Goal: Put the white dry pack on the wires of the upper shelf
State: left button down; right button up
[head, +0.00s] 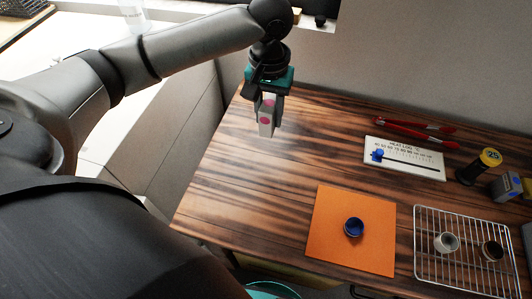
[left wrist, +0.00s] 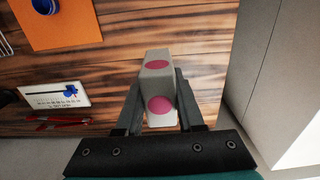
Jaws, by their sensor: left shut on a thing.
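My left gripper (head: 267,122) is shut on a small white block-like pack with pink dots, the white dry pack (head: 266,127). It is held over the far left part of the wooden table. In the left wrist view the pack (left wrist: 158,85) sits between the two fingers of the gripper (left wrist: 160,110), with one pink dot on each of two visible faces. The oven's upper shelf and its wires cannot be made out in either view. My right gripper is not seen.
The wooden table (head: 300,155) carries an orange mat (head: 330,235) with a blue cup (head: 353,228), a wire rack (head: 462,275) with two small cups, a heat log board (head: 405,165), red tongs (head: 415,130) and a black-yellow container (head: 478,168). Bare wood surrounds the held pack.

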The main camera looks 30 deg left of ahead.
pick_arm(q)
notch_tip(320, 180, down, 13)
jog(key=b, duration=0.3)
jog(key=shift+s+d+r, duration=0.1)
jog(key=shift+r, duration=0.1)
notch_tip(320, 180, down, 4)
jog(key=shift+f+b, duration=0.2)
jog(key=shift+b, duration=0.8)
jog(key=shift+f, duration=0.25)
jog(key=c, duration=0.7)
grip_release()
jog(key=shift+o, duration=0.9)
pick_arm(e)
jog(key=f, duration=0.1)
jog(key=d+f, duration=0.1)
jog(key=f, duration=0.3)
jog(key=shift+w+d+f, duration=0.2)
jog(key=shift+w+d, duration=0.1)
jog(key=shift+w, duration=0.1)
